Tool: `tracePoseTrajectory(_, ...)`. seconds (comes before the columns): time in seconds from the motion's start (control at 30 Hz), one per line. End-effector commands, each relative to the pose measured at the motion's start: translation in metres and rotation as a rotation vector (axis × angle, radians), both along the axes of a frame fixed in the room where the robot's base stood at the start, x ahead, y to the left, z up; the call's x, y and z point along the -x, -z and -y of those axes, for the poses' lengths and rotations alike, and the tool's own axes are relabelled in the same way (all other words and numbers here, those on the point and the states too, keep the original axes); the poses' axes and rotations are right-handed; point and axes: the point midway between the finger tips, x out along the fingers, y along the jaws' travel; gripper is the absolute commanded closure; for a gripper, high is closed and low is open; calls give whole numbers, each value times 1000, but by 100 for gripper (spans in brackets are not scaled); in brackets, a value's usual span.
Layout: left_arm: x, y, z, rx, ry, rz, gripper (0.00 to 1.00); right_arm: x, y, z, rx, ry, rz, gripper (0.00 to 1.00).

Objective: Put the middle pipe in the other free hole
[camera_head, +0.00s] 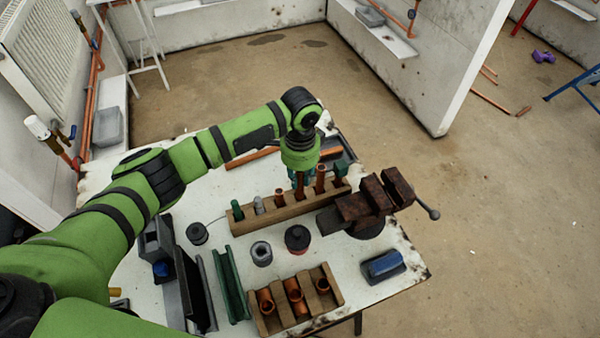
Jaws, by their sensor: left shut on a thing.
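A long wooden block (268,220) with a row of holes stands on the white table. Copper pipes stand upright in it, a short one (280,196) on the left and a taller one (320,180) on the right. Between them is the middle pipe (300,190), below my left gripper (299,176). My left gripper points down over the block and is shut on the middle pipe. The wrist hides the fingertips in part, and I cannot tell whether the pipe's foot is in a hole. My right gripper is out of view.
A rusty vise (365,205) stands right of the block. In front are a dark-topped can (297,238), a grey can (261,254), a wooden tray (335,292) with copper fittings and a blue brush-like object (383,264). Green and grey pegs stand at the block's left end.

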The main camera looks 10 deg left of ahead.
Motion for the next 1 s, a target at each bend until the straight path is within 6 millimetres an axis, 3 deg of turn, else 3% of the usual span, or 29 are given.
tracePoseTrajectory(0.37,0,1,1,2,0,1,100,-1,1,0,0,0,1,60)
tracePoseTrajectory(1.0,0,28,1,1,0,2,100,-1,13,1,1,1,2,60)
